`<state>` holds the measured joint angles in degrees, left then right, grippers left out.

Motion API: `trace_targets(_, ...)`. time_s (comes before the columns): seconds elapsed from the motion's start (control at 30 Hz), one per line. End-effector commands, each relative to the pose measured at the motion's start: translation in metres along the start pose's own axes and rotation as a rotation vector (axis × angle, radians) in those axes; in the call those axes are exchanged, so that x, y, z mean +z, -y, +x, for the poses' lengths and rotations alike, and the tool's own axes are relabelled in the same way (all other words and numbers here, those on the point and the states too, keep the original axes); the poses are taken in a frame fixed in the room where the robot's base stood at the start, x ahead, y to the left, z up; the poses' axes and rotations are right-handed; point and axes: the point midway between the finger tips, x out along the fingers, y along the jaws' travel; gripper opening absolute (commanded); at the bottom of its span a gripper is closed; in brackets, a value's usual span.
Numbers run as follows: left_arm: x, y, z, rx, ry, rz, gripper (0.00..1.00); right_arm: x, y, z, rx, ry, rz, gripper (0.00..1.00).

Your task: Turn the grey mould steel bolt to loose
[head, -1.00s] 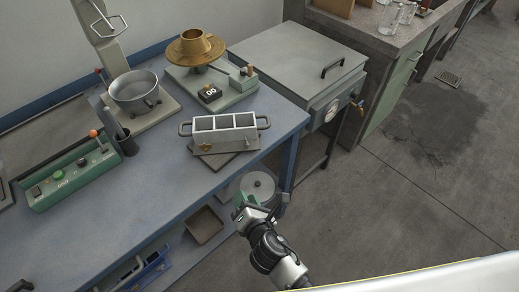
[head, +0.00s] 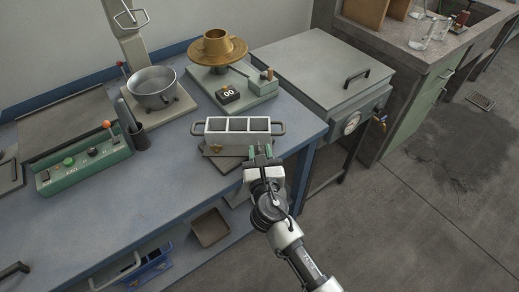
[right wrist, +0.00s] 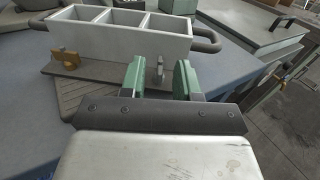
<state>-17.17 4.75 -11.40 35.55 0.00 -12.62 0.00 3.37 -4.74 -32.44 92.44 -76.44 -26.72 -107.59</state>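The grey mould (head: 238,146), an open box with three compartments in a row and a loop handle at each end, stands on a dark plate on the blue bench. In the right wrist view the mould (right wrist: 120,38) fills the upper left. The small grey steel bolt (right wrist: 159,70) stands upright at its near right side; a brass bolt (right wrist: 67,58) is at the near left. My right gripper (head: 263,153) is at the mould's front right. Its green-tipped fingers are open, one on each side of the steel bolt in that view, with gaps. My left gripper is not in view.
A grey lidded box (head: 320,75) stands right of the bench. A brass dish on a flow table (head: 245,93), a metal bowl (head: 153,90) and a green control box (head: 85,165) are behind and left. The bench front (head: 150,210) is clear.

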Motion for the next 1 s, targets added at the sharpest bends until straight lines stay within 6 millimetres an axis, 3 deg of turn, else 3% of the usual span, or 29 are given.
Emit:
trace_targets(0.4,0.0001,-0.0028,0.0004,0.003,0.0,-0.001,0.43,-0.0003,-0.0001,0.0098,0.001,-0.001,0.001,0.32)
trace_targets(0.6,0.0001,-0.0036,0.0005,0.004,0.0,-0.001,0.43,-0.0002,-0.0001,0.0096,0.001,-0.001,0.001,0.01)
trace_targets(1.0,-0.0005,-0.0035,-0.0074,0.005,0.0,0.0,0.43,0.0017,0.0019,0.0098,0.051,-0.001,-0.003,0.0)
